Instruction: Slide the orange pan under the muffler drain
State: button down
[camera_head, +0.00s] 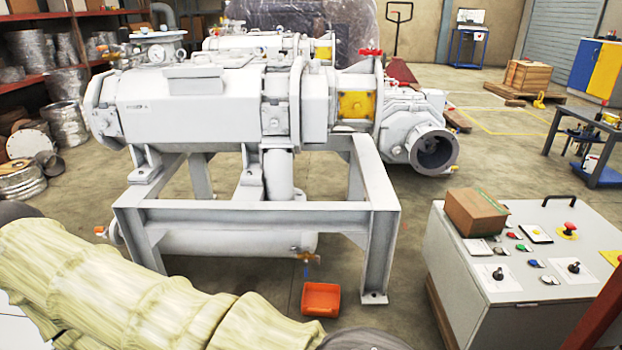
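The orange pan (320,299) is a small open tray on the concrete floor, near the right front leg of the white pump frame. The muffler (230,244) is a white horizontal cylinder low inside the frame. Its drain (304,257) is a small brass-coloured fitting at the right end of the cylinder. In the picture the pan sits below and slightly right of the drain, apart from it; I cannot tell the exact depth offset. My arm, in a cream sleeve, crosses the lower left. My gripper is not in view.
The white frame (250,216) has a front crossbar above the muffler and a right front leg (381,262) close to the pan. A grey control console (520,262) with a cardboard box (475,212) stands at right. Bare floor lies between frame and console.

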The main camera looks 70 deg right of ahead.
aim_at(317, 299)
jog(key=i, duration=0.9)
jog(key=z, duration=2.55)
